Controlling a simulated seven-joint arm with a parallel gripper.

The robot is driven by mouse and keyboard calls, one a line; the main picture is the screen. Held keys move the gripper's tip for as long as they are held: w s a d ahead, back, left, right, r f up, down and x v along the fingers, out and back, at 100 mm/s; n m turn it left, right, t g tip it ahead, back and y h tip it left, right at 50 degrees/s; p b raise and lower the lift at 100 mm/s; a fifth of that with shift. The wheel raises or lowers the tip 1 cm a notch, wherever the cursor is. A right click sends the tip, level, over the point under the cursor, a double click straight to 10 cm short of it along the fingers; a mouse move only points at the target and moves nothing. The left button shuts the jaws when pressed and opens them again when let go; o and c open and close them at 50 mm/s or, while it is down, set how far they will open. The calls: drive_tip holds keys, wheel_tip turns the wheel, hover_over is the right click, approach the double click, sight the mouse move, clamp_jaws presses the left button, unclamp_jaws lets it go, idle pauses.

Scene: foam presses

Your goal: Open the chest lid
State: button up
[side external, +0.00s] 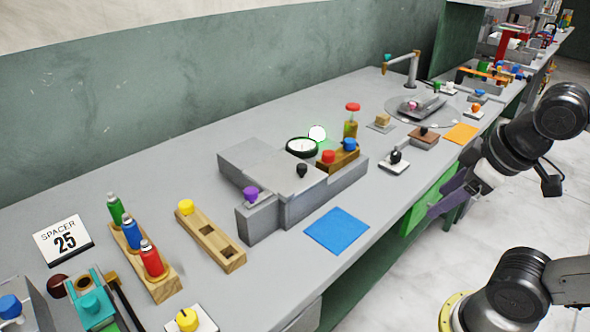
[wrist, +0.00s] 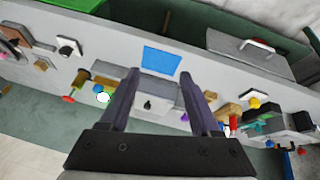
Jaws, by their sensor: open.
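A broad pale grey lid with a white bar handle (wrist: 257,43) lies flat and looks shut at the upper right of the wrist view, in front of the bench edge; I take it for the chest lid (wrist: 232,44). The chest body below it is mostly hidden. In the side view only a grey corner at the bottom edge may belong to it. My gripper (wrist: 160,80) is open and empty, its dark purple fingers spread. In the side view my gripper (side external: 452,197) hangs off the bench's front edge, well apart from that lid.
A stepped grey block (side external: 262,160) with black and purple knobs stands mid-bench, beside a blue mat (side external: 337,231). Wooden racks, bottles (side external: 152,260) and a spacer sign (side external: 64,241) stand at left. A round plate (side external: 418,108) and small knobbed blocks stand farther back.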

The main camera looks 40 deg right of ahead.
drive_tip(key=w+d+r+n+g+h, duration=0.1)
drive_tip(key=w+d+n+h, duration=0.3)
drive_tip(key=w+n, duration=0.25)
drive_tip(key=w+d+r+n+h, duration=0.2)
drive_tip(key=w+d+n+h, duration=0.15)
drive_tip(key=w+n, duration=0.3)
drive_tip(key=n+t+h, duration=0.2)
drive_tip(key=n+t, duration=0.3)
drive_tip(key=n, duration=0.6)
approach(302, 168)
wheel_tip(302, 168, up, 4)
drive_tip(key=s+d, duration=0.1)
drive_tip(key=d, duration=0.1)
drive_tip(key=a+f+n, duration=0.1)
drive_tip(key=a+f, duration=0.2)
drive_tip(key=shift+y, duration=0.45)
drive_tip(key=x, duration=1.3)
drive_tip(key=shift+s+d, duration=0.1)
drive_tip(key=shift+d, duration=0.15)
clamp_jaws()
